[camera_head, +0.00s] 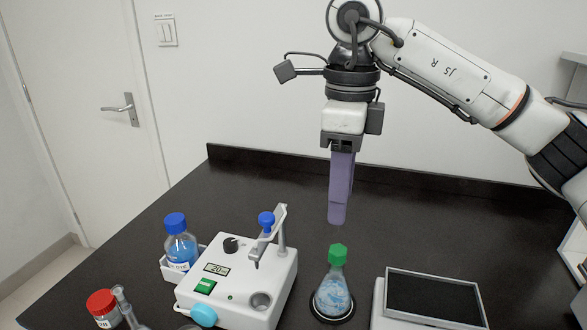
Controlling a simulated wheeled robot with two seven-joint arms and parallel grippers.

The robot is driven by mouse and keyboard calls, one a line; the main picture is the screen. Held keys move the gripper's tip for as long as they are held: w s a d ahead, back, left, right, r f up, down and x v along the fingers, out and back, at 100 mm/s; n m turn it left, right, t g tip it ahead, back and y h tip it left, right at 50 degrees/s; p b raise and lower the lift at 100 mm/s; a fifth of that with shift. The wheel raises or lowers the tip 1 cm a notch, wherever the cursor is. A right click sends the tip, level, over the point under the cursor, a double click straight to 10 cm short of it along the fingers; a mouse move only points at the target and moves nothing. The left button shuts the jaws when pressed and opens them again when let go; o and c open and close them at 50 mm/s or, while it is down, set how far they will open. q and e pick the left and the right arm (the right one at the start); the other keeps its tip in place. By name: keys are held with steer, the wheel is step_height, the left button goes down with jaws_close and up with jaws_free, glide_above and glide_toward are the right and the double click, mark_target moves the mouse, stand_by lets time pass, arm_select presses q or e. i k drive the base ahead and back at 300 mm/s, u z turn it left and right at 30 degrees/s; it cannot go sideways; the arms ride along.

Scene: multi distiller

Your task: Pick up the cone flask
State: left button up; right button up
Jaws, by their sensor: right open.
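The cone flask (334,294) stands upright in the camera_head view, with a green cap (337,255) and bluish contents. It rests on a round black base on the dark table. My right gripper (337,222) points down with its purple fingers above the table, a little above the green cap in the picture and apart from it. The fingers overlap from this angle, and nothing shows between them. My left gripper is not in the picture.
A white device (240,285) with a display and a post stands left of the flask. A blue-capped bottle (180,243) and a red-capped bottle (103,308) are further left. A flat dark-topped instrument (433,297) is to the right. The table (440,220) behind is clear.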

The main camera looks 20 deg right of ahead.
mark_target(333, 296)
steer(key=k, duration=1.5)
